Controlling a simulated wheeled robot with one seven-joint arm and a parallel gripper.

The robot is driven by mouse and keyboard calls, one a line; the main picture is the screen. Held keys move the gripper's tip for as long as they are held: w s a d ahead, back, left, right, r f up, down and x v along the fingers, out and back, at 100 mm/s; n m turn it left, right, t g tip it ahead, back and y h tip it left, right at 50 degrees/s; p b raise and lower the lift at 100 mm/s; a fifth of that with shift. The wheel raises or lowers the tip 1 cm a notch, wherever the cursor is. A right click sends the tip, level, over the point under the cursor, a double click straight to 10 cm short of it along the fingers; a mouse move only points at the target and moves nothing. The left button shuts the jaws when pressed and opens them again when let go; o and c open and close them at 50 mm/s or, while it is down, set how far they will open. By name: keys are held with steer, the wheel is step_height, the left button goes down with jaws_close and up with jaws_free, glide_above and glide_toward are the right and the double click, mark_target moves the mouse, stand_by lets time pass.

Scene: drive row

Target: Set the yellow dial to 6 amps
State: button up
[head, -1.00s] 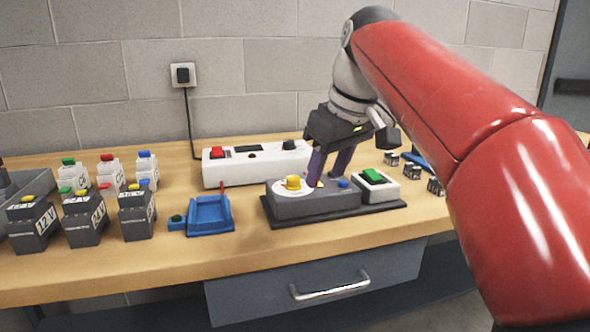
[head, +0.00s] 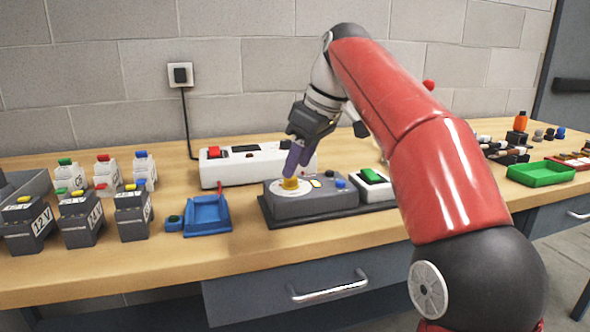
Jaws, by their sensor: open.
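The yellow dial (head: 289,184) stands on a pale round scale plate (head: 305,190) at the left of a grey box (head: 325,204). The box sits on a dark mat on the bench. My gripper (head: 292,172) is over the dial, pointing down and tilted a little to the left. Its purple fingers are at the dial's top and hide part of it. I cannot tell whether they touch it. The scale's markings and the dial's setting are too small to read. A blue button (head: 340,183) and a small yellow piece show to the right on the same box.
A white unit (head: 230,172) with a red switch stands behind the grey box. A white block with a green switch (head: 371,176) is to its right. A blue tray (head: 207,214) and several capped batteries (head: 80,222) are to the left. A green tray (head: 541,173) is far right.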

mark_target(291, 182)
steer(key=shift+x, duration=1.3)
steer(key=shift+c, duration=0.4)
steer(key=c, duration=0.9)
steer(key=shift+a, duration=0.1)
steer(key=m+t, duration=0.1)
steer(key=m, duration=0.2)
steer(key=shift+s+a+h, duration=0.1)
steer(key=shift+s+h, duration=0.05)
steer(key=shift+h, duration=0.25)
steer(key=shift+s+a+m+t+h, duration=0.1)
steer(key=shift+m+t+h, duration=0.2)
steer(key=shift+m, duration=0.9)
steer(key=shift+m+t+h, duration=0.1)
steer(key=shift+m+h, duration=0.3)
steer(key=shift+m, duration=0.8)
